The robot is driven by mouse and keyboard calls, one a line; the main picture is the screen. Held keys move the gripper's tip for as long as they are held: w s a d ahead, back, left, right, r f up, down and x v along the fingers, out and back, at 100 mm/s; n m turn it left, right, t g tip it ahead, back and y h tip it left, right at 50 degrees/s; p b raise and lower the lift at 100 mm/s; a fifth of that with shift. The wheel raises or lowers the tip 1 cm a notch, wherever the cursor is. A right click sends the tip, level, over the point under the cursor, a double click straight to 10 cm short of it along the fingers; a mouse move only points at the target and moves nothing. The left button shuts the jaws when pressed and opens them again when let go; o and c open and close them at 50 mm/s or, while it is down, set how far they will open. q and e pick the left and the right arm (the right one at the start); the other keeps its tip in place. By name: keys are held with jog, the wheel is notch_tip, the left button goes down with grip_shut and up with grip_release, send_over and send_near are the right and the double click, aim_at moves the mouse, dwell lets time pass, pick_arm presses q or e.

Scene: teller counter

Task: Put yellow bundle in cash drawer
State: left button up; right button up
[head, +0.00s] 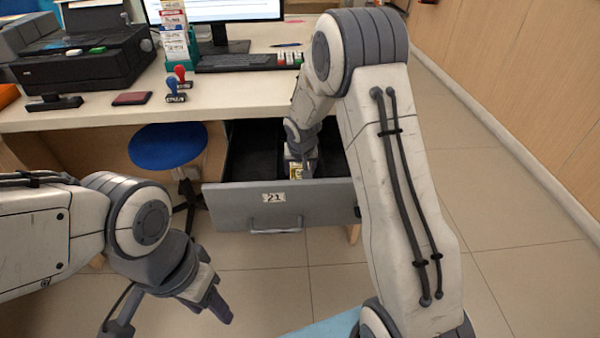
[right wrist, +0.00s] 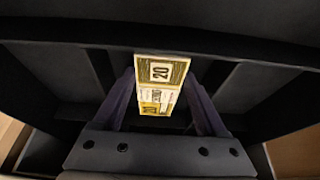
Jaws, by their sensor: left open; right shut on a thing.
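The yellow bundle (right wrist: 160,71), marked 20, is between the fingers of my right gripper (right wrist: 162,98), which is shut on it. In the head view the bundle (head: 296,171) shows small inside the open cash drawer, near its front wall. The cash drawer (head: 240,197) is grey with a dark inside, a "21" label and a bar handle. In the right wrist view the dark drawer walls (right wrist: 60,75) surround the bundle. I cannot tell whether it touches the drawer floor. My left gripper (head: 215,305) is open and empty, low at the left in front of the counter.
The counter top (head: 110,118) holds a printer (head: 85,60), stamps (head: 178,85), a red pad (head: 131,98), a keyboard (head: 245,63) and a monitor. A blue stool (head: 167,145) stands under the counter, left of the drawer.

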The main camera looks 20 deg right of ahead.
jog(key=shift+f, duration=0.1)
jog(key=shift+f, duration=0.15)
jog(key=o, duration=1.4)
jog(key=shift+c, duration=0.2)
